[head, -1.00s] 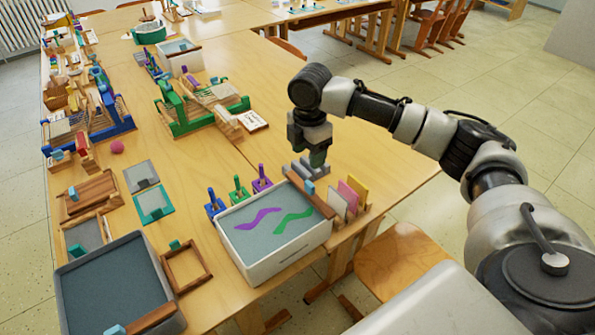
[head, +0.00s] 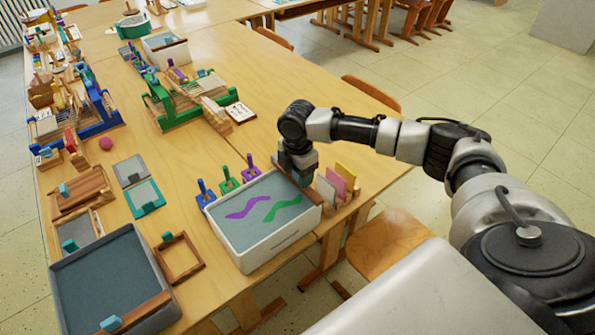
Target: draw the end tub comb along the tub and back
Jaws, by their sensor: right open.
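A white tub (head: 283,241) with grey-blue liquid stands near the table's front right; a purple and a green wavy streak lie on the liquid. A brown wooden comb bar (head: 310,193) lies across the tub's right end. My right gripper (head: 298,178) is open and points down right over this bar; the bar's handle is hidden behind it. I cannot tell whether the fingers are around the handle or touch it. My left gripper is not in view.
Coloured upright cards (head: 342,178) stand in a rack just right of the tub. Blue, green and purple handled tools (head: 228,181) line its back. A second, grey tub (head: 80,262) with its own comb (head: 140,312) is at lower left. Small looms (head: 180,107) stand farther back.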

